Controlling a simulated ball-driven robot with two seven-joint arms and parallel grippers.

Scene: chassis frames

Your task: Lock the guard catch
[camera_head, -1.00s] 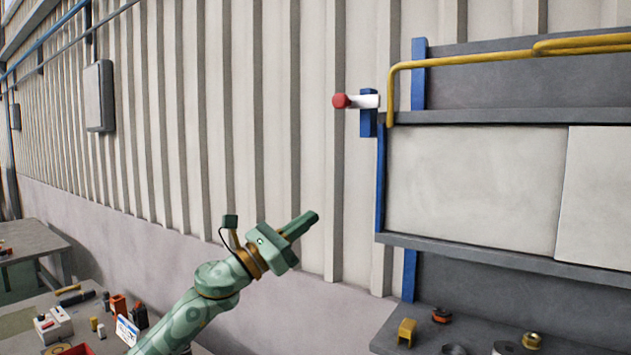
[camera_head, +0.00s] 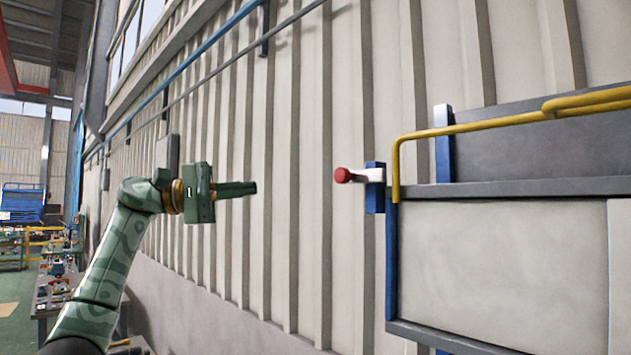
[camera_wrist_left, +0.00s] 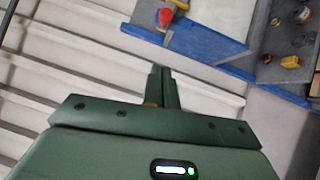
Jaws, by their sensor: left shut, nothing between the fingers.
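The guard catch is a white lever (camera_head: 367,175) with a red knob (camera_head: 342,175), mounted on a blue bracket (camera_head: 375,198) at the left edge of the guard. The lever lies roughly level, with the knob at its left end. In the left wrist view, the red knob (camera_wrist_left: 166,16) shows near the top edge. My left gripper (camera_head: 254,187) is shut and empty, left of the knob and apart from it, its fingers pointing right at almost the knob's height. The shut fingers also show in the left wrist view (camera_wrist_left: 160,82). My right gripper is not in view.
The guard's pale panel (camera_head: 500,265) sits between grey rails, with a yellow pipe (camera_head: 470,127) running above it. A ribbed wall (camera_head: 310,130) stands behind. The space between gripper and knob looks clear. A cluttered bench (camera_head: 60,285) stands at far left.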

